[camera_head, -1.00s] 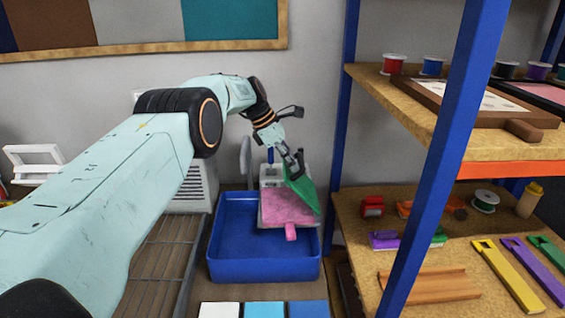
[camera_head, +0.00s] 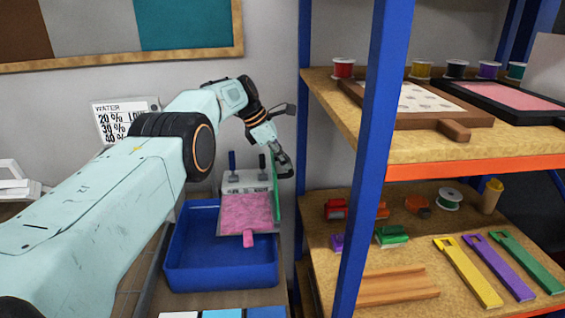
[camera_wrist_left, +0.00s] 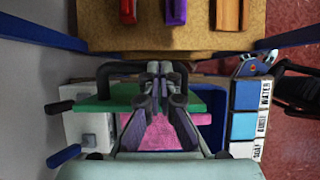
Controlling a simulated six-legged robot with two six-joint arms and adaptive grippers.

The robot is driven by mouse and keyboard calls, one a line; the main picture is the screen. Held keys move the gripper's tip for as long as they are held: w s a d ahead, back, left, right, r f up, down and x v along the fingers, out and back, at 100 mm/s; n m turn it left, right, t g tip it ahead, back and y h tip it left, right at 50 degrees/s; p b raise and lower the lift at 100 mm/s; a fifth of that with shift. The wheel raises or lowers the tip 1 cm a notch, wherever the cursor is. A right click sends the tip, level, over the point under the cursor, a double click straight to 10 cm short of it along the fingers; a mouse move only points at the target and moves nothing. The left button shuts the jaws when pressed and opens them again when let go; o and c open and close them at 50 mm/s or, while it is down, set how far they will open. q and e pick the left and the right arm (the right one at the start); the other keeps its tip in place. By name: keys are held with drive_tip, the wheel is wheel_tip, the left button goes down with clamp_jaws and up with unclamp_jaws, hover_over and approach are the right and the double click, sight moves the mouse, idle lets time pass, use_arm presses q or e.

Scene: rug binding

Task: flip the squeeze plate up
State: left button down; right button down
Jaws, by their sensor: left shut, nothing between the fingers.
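The green squeeze plate (camera_head: 277,188) stands nearly upright, almost edge-on, at the right side of the pink pad (camera_head: 245,212). The pad lies on a grey press base (camera_head: 232,182) over the blue basin (camera_head: 222,277). My left gripper (camera_head: 284,168) is at the plate's upper end, shut with nothing held. In the left wrist view, the shut fingers (camera_wrist_left: 164,85) are over the green plate (camera_wrist_left: 105,104), and the pink pad (camera_wrist_left: 158,136) shows beyond its edge. Whether the fingers touch the plate is unclear. My right gripper is out of view.
A blue shelf post (camera_head: 372,150) and wooden shelves (camera_head: 320,235) stand close to the right of the press. A water label sign (camera_head: 122,117) is behind my arm. Coloured pads (camera_head: 222,313) lie in front of the basin. The wall is close behind.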

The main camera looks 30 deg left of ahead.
use_arm(q)
drive_tip(key=shift+s+a+f, duration=0.15)
drive_tip(key=shift+a+f, duration=0.05)
drive_tip(key=shift+f, duration=0.1)
drive_tip(key=shift+d, duration=0.15)
drive_tip(key=v, duration=1.2)
idle(0.5)
